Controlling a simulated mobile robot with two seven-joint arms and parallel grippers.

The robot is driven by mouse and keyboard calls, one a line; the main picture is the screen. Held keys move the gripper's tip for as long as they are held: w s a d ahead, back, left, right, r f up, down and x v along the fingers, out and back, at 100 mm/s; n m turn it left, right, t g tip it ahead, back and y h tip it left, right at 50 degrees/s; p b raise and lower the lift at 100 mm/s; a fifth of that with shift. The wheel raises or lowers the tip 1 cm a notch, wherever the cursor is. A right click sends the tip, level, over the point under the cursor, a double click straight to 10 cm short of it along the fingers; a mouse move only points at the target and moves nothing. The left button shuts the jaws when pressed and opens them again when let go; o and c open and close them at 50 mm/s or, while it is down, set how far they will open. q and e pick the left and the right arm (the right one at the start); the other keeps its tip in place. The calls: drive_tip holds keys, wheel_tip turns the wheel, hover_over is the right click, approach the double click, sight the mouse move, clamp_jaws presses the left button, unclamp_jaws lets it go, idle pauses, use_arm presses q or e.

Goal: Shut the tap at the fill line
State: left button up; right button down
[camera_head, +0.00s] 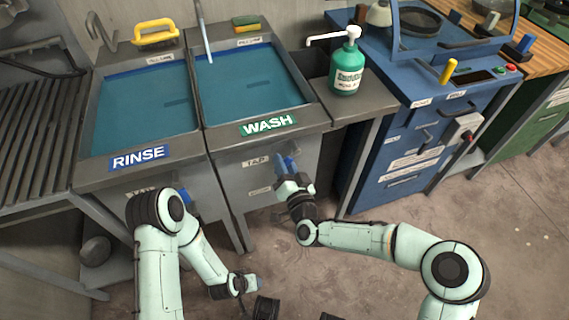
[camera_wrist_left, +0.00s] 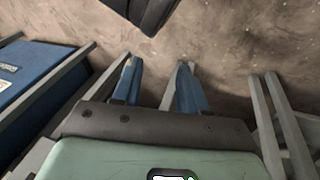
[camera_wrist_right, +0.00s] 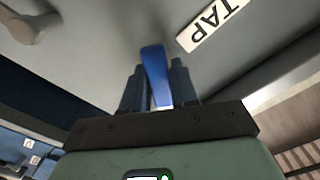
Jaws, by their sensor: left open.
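The wash basin (camera_head: 268,125) holds blue water (camera_head: 250,85). A fill line label (camera_head: 250,41) is at its back edge. A pale streak (camera_head: 205,35) that looks like running water comes down at its back left. The blue tap lever (camera_wrist_right: 155,72) is on the basin's front under the TAP label (camera_wrist_right: 210,25). My right gripper (camera_head: 288,168) is at this lever; in the right wrist view the lever stands between its fingers, which look closed around it. My left gripper (camera_wrist_left: 160,75) is open and empty, low in front of the basins.
The rinse basin (camera_head: 140,158) on the left also holds water. A yellow brush (camera_head: 156,32) and a sponge (camera_head: 246,20) lie on the back edge. A green soap bottle (camera_head: 347,70) stands right of the wash basin. A blue cabinet (camera_head: 400,150) stands further right. The floor in front is mostly clear.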

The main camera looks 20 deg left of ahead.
sight(292, 154)
use_arm(q)
drive_tip(key=shift+s+f, duration=0.1)
drive_tip(key=shift+f, duration=0.05)
drive_tip(key=s+f+g+b, duration=0.2)
drive_tip(key=s+f, duration=0.2)
drive_tip(key=s, duration=0.1)
drive_tip(key=shift+a+f+b, duration=0.25)
drive_tip(key=shift+a+b, duration=0.1)
drive_tip(key=shift+a, duration=0.05)
use_arm(e)
drive_tip(key=shift+w+d+f+n, duration=0.15)
drive_tip(key=shift+w+d+n, duration=0.25)
drive_tip(key=shift+n, duration=0.8)
drive_tip(key=shift+w+d+f+n, duration=0.25)
drive_tip(key=shift+d+n, duration=0.3)
drive_tip(key=shift+n, duration=0.65)
drive_tip(key=shift+w+d+f+n, duration=0.1)
drive_tip(key=shift+w+d+n, duration=0.3)
drive_tip(key=shift+n, duration=0.8)
drive_tip(key=shift+d, duration=0.1)
drive_tip(key=c, duration=1)
unclamp_jaws()
drive_tip(key=shift+o, duration=0.2)
drive_tip(key=shift+s, duration=0.1)
